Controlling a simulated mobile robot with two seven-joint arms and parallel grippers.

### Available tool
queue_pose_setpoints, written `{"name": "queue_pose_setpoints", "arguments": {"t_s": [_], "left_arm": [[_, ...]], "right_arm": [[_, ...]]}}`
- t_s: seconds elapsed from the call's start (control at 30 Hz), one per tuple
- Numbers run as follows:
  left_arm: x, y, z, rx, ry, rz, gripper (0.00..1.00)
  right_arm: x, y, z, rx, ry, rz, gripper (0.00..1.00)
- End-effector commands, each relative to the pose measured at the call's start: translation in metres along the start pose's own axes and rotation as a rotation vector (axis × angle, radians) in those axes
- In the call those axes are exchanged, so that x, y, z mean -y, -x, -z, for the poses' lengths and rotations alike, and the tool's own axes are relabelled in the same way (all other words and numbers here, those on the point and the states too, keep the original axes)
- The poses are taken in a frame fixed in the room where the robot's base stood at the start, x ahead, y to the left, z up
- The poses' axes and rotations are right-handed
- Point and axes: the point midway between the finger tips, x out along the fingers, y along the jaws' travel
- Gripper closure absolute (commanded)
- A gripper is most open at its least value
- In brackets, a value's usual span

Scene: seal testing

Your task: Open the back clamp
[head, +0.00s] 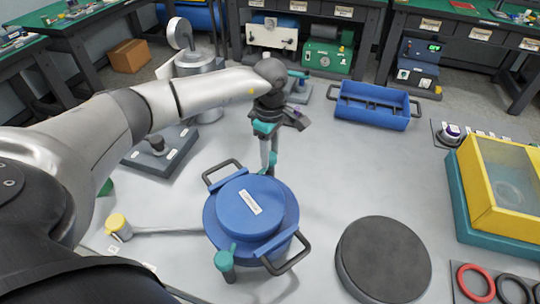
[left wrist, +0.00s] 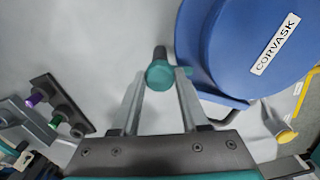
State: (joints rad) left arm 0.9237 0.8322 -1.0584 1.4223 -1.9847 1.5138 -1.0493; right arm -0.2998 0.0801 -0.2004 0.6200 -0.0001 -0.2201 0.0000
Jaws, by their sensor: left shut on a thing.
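The blue round vessel (head: 250,210) stands on the grey table with its labelled lid on and a black handle at each end. Its back clamp (head: 272,160) has a teal end. My left gripper (head: 267,155) reaches down from above at the vessel's far side, its fingers shut on that clamp. In the left wrist view the teal round end of the back clamp (left wrist: 160,74) sits between the two fingertips, beside the blue lid (left wrist: 250,45). The fingers partly hide the clamp, so its exact angle is unclear. The front clamp (head: 225,260) stands at the near side. My right gripper is not in view.
A dark round disc (head: 384,258) lies right of the vessel. A blue tray (head: 372,104) stands at the back right. A yellow-and-teal box (head: 500,190) is at the right edge. A yellow-capped tool (head: 118,226) lies at left. The table between vessel and tray is clear.

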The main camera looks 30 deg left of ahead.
Motion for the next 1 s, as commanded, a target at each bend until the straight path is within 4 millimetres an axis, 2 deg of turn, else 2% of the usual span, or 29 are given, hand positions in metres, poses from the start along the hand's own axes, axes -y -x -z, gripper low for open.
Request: {"name": "queue_pose_setpoints", "arguments": {"t_s": [0.1,0.7,0.83,1.0], "left_arm": [[-0.001,-0.002,0.000,-0.001,-0.142,-0.003,1.00],[0.000,-0.001,0.000,-0.002,-0.859,-0.001,1.00],[0.000,-0.001,0.000,-0.002,-0.975,-0.001,1.00],[0.000,0.001,0.000,-0.001,-1.021,-0.001,1.00]], "right_arm": [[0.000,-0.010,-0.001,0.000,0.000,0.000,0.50],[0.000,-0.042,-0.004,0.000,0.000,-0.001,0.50],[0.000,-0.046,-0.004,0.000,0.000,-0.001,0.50],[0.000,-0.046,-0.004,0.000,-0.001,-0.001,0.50]]}}
